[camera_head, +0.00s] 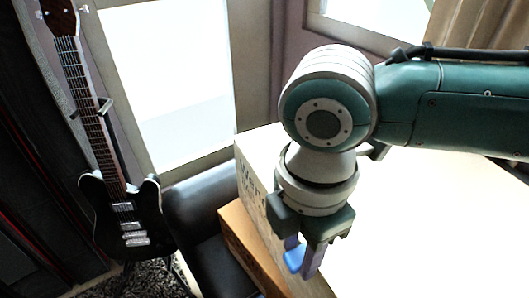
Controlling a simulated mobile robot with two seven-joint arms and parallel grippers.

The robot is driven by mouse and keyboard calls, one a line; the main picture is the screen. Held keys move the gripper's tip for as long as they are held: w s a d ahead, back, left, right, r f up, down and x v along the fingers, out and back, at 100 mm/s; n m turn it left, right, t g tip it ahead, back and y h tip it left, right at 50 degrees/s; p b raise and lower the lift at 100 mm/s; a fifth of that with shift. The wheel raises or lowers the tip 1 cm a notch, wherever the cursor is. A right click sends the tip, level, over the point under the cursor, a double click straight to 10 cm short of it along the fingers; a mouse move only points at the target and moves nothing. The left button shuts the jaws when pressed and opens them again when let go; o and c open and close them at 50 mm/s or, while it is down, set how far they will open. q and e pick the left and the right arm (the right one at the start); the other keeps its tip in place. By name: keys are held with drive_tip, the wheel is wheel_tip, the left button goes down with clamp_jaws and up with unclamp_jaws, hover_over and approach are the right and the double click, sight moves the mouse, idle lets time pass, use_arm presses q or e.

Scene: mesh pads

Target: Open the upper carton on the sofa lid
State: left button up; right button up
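The upper carton (255,203) is a pale box with dark print on its left side. Its top is washed out to white, so I cannot make out flaps or a seam. My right gripper (302,262) points down over the left edge of the upper carton. I cannot tell whether the fingertips touch the carton. My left gripper is not in view.
A black electric guitar (125,215) hangs or stands at the left, over a dark patterned rug (140,282). Bright windows (165,75) are behind. A curtain (480,25) hangs at the upper right. My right arm covers much of the upper right.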

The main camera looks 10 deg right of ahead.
clamp_jaws()
idle(1.0)
